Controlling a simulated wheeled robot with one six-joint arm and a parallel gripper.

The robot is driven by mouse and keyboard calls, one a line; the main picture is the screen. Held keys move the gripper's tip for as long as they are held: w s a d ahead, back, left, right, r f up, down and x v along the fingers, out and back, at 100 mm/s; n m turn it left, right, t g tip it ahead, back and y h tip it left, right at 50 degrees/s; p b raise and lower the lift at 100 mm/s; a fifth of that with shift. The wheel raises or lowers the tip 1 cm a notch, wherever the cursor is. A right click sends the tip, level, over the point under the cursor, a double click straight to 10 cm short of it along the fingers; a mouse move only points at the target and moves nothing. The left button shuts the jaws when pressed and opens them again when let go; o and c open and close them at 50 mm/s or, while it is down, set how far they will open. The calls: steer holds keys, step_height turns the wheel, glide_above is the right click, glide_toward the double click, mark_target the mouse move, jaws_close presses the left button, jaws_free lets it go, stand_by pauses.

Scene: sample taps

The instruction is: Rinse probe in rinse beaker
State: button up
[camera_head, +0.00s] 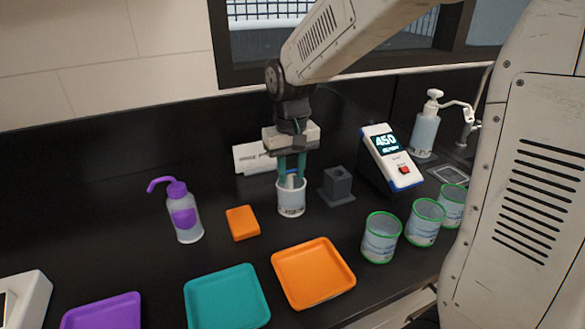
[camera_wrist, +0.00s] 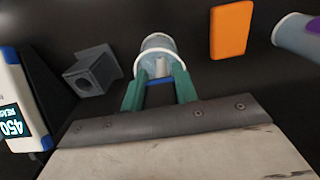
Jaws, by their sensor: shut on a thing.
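My gripper (camera_head: 291,177) points straight down over the white rinse beaker (camera_head: 291,203) in the head view. Its teal fingers are shut on the probe (camera_head: 290,183), a pale piece with a blue part, mostly hidden between the fingers. In the wrist view the probe (camera_wrist: 161,68) reaches down into the mouth of the beaker (camera_wrist: 158,42), between the fingertips (camera_wrist: 159,80). The probe's lower end is inside the beaker; I cannot tell how deep. The beaker stands upright on the black counter.
A grey holder block (camera_head: 337,187) and a meter reading 450 (camera_head: 386,150) stand right of the beaker. Several green-rimmed cups (camera_head: 381,240) stand front right. An orange pad (camera_head: 242,222) and purple wash bottle (camera_head: 184,215) are left; orange (camera_head: 313,272) and teal (camera_head: 226,298) trays lie in front.

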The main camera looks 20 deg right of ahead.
steer(key=shift+s+a, duration=0.1)
steer(key=shift+s, duration=0.05)
steer(key=shift+s, duration=0.1)
steer(key=shift+s+d, duration=0.25)
steer(key=shift+d, duration=0.1)
steer(key=shift+w, duration=0.35)
stand_by(0.3)
stand_by(0.5)
steer(key=shift+r, duration=0.3)
step_height(320, 180, up, 9)
stand_by(0.7)
steer(key=shift+f, duration=0.1)
